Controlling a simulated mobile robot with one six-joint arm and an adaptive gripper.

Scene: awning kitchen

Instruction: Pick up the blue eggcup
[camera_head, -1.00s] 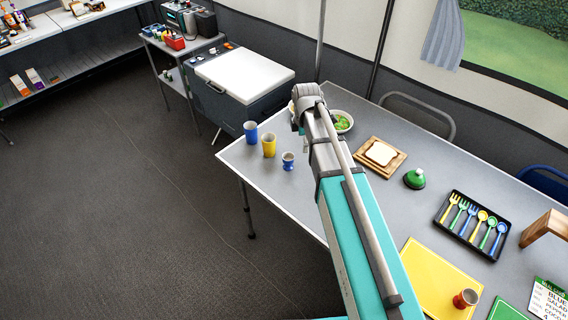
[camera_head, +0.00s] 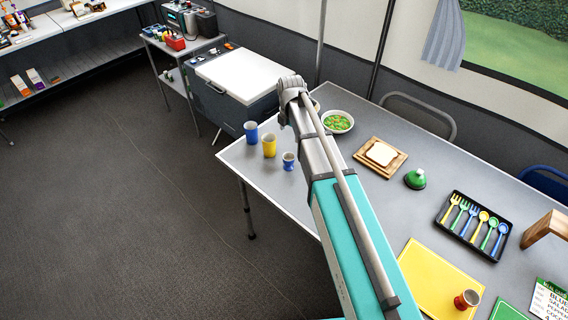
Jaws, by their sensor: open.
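The blue eggcup (camera_head: 289,161) stands upright on the grey table, near its left end and close to the front edge. A yellow cup (camera_head: 269,145) and a taller blue cup (camera_head: 250,132) stand to its left, apart from it. My arm reaches up over the table, just right of the eggcup in the picture. The jaws of my gripper are hidden behind the arm's wrist, so I see no fingertips. Nothing visible touches the eggcup.
A bowl with green and orange food (camera_head: 338,121) stands right of my arm. Beyond it are a bread board (camera_head: 368,161), a green cone-topped object (camera_head: 415,179) and a black cutlery tray (camera_head: 497,247). A yellow mat (camera_head: 428,272) bears a red-brown cup (camera_head: 466,299). Bare table surrounds the eggcup.

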